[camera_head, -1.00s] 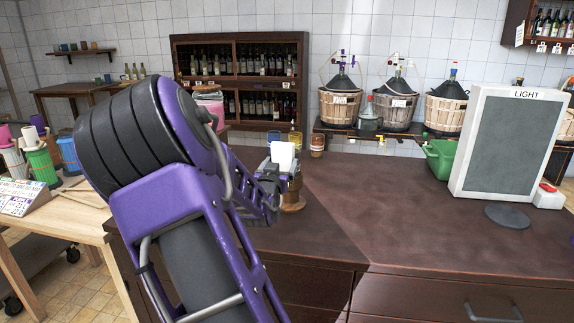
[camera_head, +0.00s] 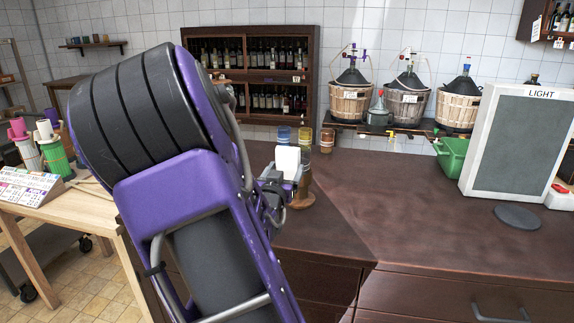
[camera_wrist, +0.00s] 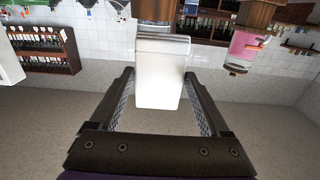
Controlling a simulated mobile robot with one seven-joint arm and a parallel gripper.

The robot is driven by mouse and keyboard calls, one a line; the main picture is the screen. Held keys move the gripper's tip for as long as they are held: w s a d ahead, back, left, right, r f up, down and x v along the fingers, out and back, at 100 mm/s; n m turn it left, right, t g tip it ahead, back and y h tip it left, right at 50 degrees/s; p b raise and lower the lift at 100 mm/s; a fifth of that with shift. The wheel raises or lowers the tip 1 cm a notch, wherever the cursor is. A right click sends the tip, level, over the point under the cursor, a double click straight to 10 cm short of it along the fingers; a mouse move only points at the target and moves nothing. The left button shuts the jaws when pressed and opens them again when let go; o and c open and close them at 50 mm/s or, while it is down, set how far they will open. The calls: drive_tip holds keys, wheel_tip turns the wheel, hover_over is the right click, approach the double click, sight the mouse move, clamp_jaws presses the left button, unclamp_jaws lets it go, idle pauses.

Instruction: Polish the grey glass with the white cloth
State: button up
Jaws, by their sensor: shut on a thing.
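My gripper (camera_head: 276,186) is at the middle of the head view, over the left end of the brown counter. It is shut on a white, block-like piece, which I take for the white cloth (camera_head: 287,159), standing up from the jaws. In the wrist view the white cloth (camera_wrist: 160,75) sits between the two fingers (camera_wrist: 160,108). I cannot pick out a grey glass; the gripper and cloth cover part of this spot.
A light box (camera_head: 520,145) and a dark disc (camera_head: 517,216) stand at the counter's right, with a green bin (camera_head: 452,158) behind. Baskets with demijohns (camera_head: 407,106) line the back. A wooden table (camera_head: 85,210) is at left. The counter's middle (camera_head: 400,200) is clear.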

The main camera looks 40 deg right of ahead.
drive_tip(key=shift+s+a, duration=0.15)
drive_tip(key=shift+p+v, duration=0.45)
drive_tip(key=shift+v, duration=0.9)
